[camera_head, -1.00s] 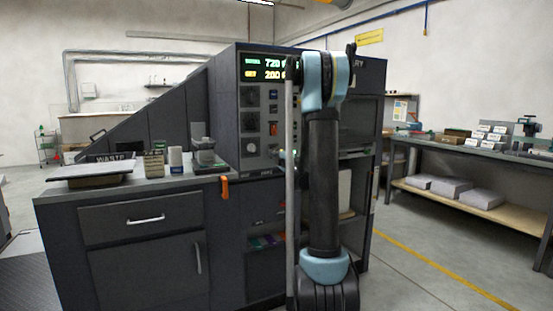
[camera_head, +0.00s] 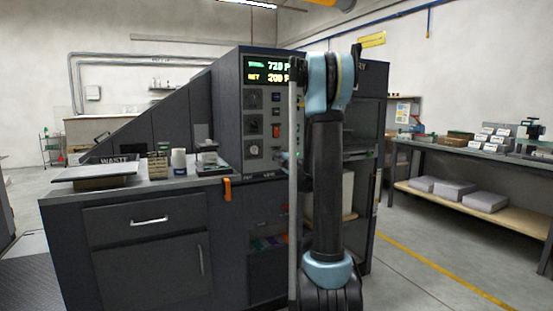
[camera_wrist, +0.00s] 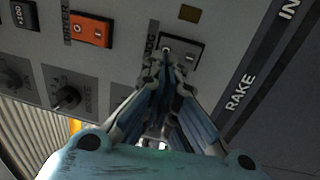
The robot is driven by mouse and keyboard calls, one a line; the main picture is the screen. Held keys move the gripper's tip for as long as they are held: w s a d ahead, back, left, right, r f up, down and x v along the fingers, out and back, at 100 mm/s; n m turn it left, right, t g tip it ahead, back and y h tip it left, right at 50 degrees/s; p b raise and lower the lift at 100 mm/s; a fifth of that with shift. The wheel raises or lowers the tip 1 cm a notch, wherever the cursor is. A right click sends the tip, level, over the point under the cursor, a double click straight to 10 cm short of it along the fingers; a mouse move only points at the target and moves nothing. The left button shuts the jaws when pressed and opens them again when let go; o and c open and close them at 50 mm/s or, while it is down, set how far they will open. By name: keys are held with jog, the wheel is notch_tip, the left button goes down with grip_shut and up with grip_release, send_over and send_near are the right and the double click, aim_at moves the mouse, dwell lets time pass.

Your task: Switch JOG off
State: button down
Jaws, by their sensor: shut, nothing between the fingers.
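The gripper is mostly hidden there.
An orange rocker switch (camera_wrist: 91,29) is left of JOG, with black knobs (camera_wrist: 66,97) below. A RAKE label (camera_wrist: 240,92) is at the right. The green and yellow display (camera_head: 266,71) tops the panel. A counter (camera_head: 135,189) with small items juts out at left.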

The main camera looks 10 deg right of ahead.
jog(key=r+v, duration=0.2)
jog(key=v, duration=0.9)
jog(key=shift+d+r, duration=0.25)
jog(key=shift+r, duration=0.05)
jog(key=shift+s, duration=0.1)
jog(key=shift+d+r, duration=0.1)
